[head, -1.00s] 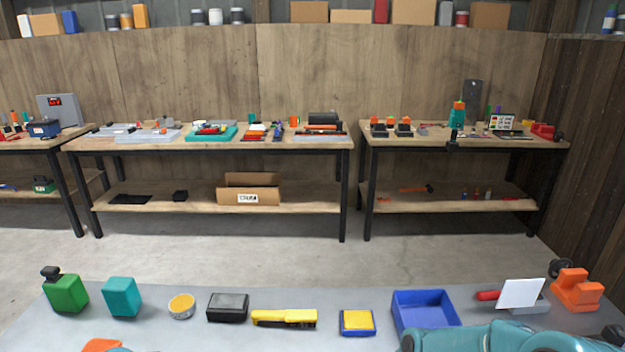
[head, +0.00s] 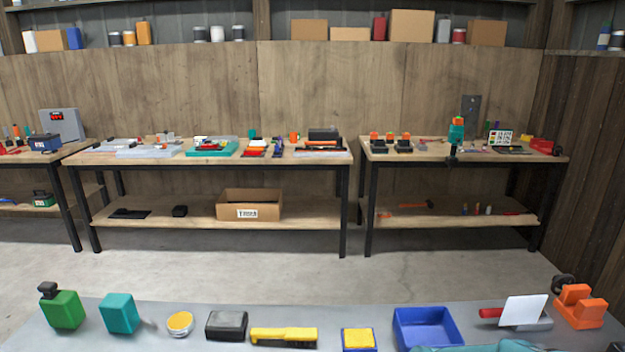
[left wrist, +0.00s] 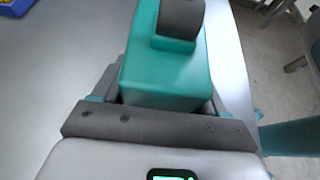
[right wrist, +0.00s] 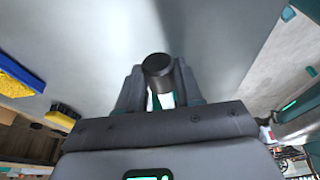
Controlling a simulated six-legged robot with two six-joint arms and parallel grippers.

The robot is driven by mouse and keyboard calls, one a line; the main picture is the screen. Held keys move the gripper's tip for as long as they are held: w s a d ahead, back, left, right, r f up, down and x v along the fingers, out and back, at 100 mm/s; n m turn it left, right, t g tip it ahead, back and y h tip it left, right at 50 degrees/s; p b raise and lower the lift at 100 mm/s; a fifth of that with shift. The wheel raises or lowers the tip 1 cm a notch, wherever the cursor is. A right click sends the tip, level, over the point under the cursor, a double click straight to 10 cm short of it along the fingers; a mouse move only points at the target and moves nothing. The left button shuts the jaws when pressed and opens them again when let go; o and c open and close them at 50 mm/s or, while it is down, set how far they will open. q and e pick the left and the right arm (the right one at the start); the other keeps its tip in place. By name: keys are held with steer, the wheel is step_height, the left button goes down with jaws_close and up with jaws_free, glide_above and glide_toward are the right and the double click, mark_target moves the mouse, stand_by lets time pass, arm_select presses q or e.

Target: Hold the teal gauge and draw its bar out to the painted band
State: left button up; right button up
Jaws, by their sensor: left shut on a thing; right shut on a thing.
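The teal gauge (left wrist: 165,75) is a block in the left wrist view, with a dark grey cylindrical end on a teal collar at its top. My left gripper (left wrist: 162,92) is shut around the block's sides. In the right wrist view, my right gripper (right wrist: 158,88) is shut on a dark round knob (right wrist: 158,66). A pale strip shows below the knob between the fingers; I cannot tell whether it is the bar or the painted band. Both grippers are outside the head view.
On the grey table in front are a green block with a black knob (head: 62,309), another teal block (head: 118,313), a yellow-topped cup (head: 180,323), a black box (head: 226,325), a yellow brush (head: 284,336), a blue tray (head: 396,330) and an orange part (head: 580,307).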

steer(key=shift+d, duration=0.2)
steer(key=shift+w+d, duration=0.1)
steer(key=shift+d, duration=0.5)
stand_by(0.4)
steer(key=o, duration=1.1)
steer(key=v, duration=0.6)
